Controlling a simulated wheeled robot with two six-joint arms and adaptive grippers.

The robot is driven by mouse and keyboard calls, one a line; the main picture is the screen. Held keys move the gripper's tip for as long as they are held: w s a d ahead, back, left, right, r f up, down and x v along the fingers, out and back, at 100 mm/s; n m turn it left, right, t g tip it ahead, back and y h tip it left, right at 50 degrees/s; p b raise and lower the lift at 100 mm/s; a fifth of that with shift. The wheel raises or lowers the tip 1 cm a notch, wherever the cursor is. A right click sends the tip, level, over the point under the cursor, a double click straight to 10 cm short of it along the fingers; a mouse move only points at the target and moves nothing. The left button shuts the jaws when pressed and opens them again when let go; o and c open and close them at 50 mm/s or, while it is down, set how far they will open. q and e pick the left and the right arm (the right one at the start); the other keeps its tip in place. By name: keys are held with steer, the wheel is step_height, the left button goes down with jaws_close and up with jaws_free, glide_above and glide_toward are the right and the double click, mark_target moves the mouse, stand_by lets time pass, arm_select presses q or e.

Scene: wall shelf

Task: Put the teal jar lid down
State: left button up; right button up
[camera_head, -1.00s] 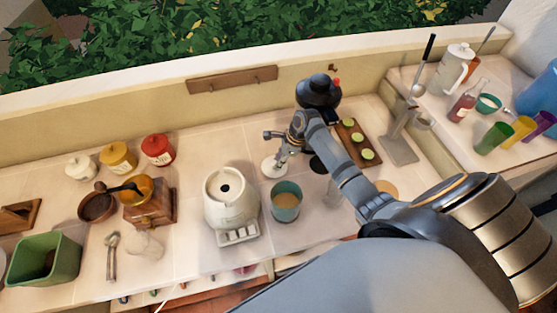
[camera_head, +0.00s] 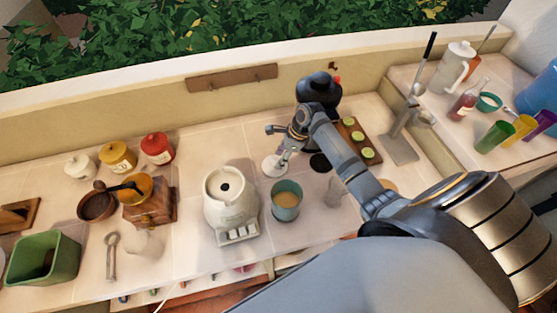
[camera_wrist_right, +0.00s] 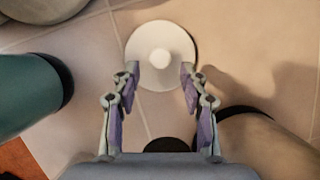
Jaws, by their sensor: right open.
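The teal jar lid is a round pale, nearly white disc with a small knob (camera_wrist_right: 160,58); it lies flat on the tiled counter, and in the head view (camera_head: 273,167) it sits just behind the teal jar (camera_head: 286,203). The open-topped jar stands upright, and part of it shows at the left of the right wrist view (camera_wrist_right: 28,95). My right gripper (camera_head: 281,146) is open above the lid. In the right wrist view its fingertips (camera_wrist_right: 160,76) are apart, one on each side of the knob, with nothing held. My left gripper is not in view.
A white ceramic appliance (camera_head: 230,205) stands left of the jar. A clear glass (camera_head: 334,191) is to its right, under my arm. Free tiles lie behind the appliance (camera_head: 215,143).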

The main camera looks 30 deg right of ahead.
steer(key=b+v, duration=0.1)
steer(key=v, duration=0.9)
steer(key=shift+f, duration=0.1)
